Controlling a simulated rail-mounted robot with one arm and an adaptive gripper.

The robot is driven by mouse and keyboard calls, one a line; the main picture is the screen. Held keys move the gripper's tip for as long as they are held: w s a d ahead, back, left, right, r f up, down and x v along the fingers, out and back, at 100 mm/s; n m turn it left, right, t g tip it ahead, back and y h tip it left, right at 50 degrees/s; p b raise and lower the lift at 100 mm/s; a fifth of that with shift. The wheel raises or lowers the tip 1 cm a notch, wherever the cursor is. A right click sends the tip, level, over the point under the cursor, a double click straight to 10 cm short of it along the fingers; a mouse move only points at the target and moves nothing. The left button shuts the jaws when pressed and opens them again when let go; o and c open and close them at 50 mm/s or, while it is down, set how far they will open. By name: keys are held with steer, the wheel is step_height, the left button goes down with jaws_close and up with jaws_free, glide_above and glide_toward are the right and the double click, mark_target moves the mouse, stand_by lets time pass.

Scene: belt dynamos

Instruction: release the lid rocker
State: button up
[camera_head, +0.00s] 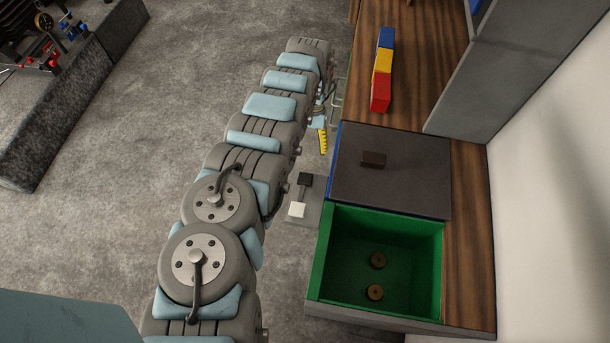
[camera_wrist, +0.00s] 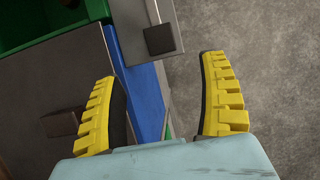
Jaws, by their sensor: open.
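The lid rocker is a small grey plate (camera_head: 302,197) on the bin's left side, with a black pad (camera_head: 304,180) and a white pad (camera_head: 297,209). In the wrist view the black pad (camera_wrist: 159,39) shows just beyond my fingertips; the white pad is out of that view. My gripper (camera_head: 319,145) is open and empty, its yellow fingers (camera_wrist: 160,70) apart, with no visible contact with the rocker. A dark grey lid (camera_head: 410,190) with a brown handle (camera_head: 374,160) lies over the blue bin (camera_wrist: 145,85). The green bin (camera_head: 435,262) is uncovered.
Two brown round parts (camera_head: 376,292) lie in the green bin. Blue, yellow and red blocks (camera_head: 380,92) stand in a row on the wooden worktop (camera_head: 467,250). A grey panel (camera_head: 500,60) rises behind. Open grey floor (camera_head: 120,180) lies left of my arm.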

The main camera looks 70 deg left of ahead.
mark_target(305, 178)
steer(key=x, duration=1.2)
steer(key=shift+f, duration=0.3)
steer(key=c, duration=1.3)
